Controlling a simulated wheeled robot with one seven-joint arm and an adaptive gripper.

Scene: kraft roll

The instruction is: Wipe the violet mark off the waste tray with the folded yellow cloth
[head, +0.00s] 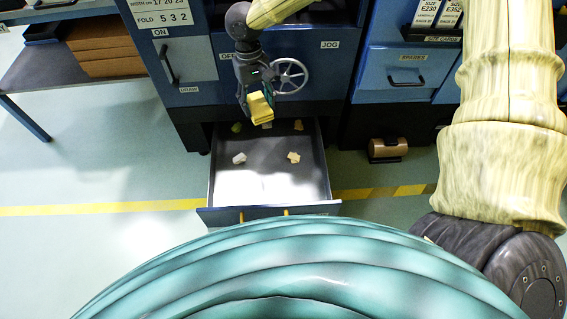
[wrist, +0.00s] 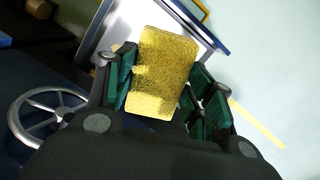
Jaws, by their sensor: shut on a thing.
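My gripper (head: 262,92) is shut on the folded yellow cloth (head: 259,107). In the wrist view the cloth (wrist: 162,70) sits between the dark green finger pads and covers most of what lies beyond. In the head view my gripper appears over the back part of the waste tray (head: 265,188), a grey drawer pulled out low from the blue machine. I cannot tell the cloth's height above it. No violet mark shows on the visible tray floor; the gripper and cloth cover part of the view of its back.
In the tray lie a white scrap (head: 239,158), a tan scrap (head: 293,157), a green scrap (head: 236,127) and other small bits. A handwheel (head: 291,76) is right of my gripper. A brown roll (head: 388,149) lies right of the tray. Floor is clear at left.

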